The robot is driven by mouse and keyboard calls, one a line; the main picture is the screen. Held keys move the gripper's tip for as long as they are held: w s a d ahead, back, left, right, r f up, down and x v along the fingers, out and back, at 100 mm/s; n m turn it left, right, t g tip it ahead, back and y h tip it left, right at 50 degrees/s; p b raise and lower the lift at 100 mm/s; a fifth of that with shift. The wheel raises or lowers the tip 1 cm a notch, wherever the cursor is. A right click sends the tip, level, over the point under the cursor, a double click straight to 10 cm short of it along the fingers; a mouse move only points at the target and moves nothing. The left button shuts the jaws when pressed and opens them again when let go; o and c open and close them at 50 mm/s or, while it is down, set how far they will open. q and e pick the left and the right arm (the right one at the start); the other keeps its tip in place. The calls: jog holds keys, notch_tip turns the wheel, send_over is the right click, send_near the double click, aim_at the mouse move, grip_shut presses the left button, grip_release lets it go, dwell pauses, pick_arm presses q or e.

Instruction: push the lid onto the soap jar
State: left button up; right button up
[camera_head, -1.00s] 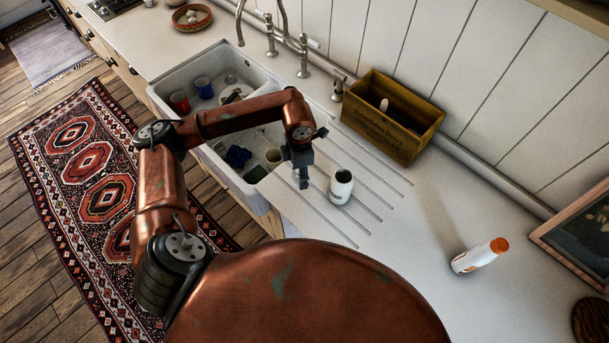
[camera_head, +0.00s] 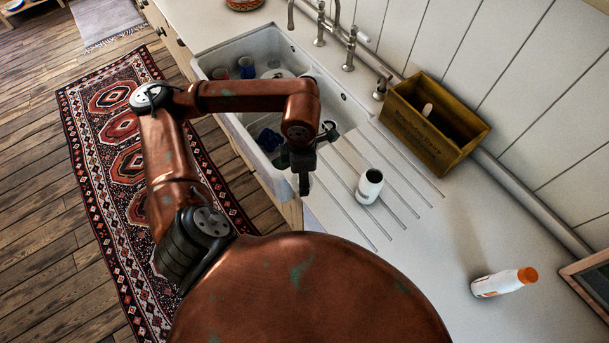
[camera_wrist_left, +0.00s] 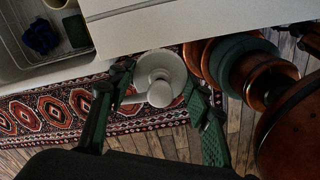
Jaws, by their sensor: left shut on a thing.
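The soap jar (camera_head: 369,187) is a white upright jar with a dark open mouth, standing on the grooved drainboard in the head view. My left gripper (camera_head: 304,188) points down to the left of the jar, near the counter's front edge, apart from it. In the left wrist view my left gripper (camera_wrist_left: 160,84) is shut on a pale round lid (camera_wrist_left: 158,66) with a round knob, between its two green-padded fingers. The lid is hidden in the head view. My right gripper is not in view.
A wooden crate (camera_head: 431,127) stands behind the jar by the wall. A white bottle with an orange cap (camera_head: 501,283) stands to the right. The sink (camera_head: 229,66) at the left holds cups and dishes. Counter between jar and bottle is clear.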

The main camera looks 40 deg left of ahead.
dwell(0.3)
pick_arm(q)
jog(key=m, duration=0.2)
jog(key=w+m, duration=0.1)
jog(key=w+d+m, duration=0.1)
jog(key=m, duration=0.1)
jog(key=shift+f+m, duration=0.3)
jog(key=shift+f, duration=0.05)
jog(key=w+d+f+m, duration=0.1)
jog(key=w+d+m, duration=0.1)
jog(key=m, duration=0.8)
jog(key=w+d+f+m, duration=0.1)
jog(key=w+m, duration=0.3)
jog(key=m, duration=0.7)
jog(key=shift+d+f+b, duration=0.25)
jog(key=shift+d+b, duration=0.2)
jog(key=shift+d, duration=0.1)
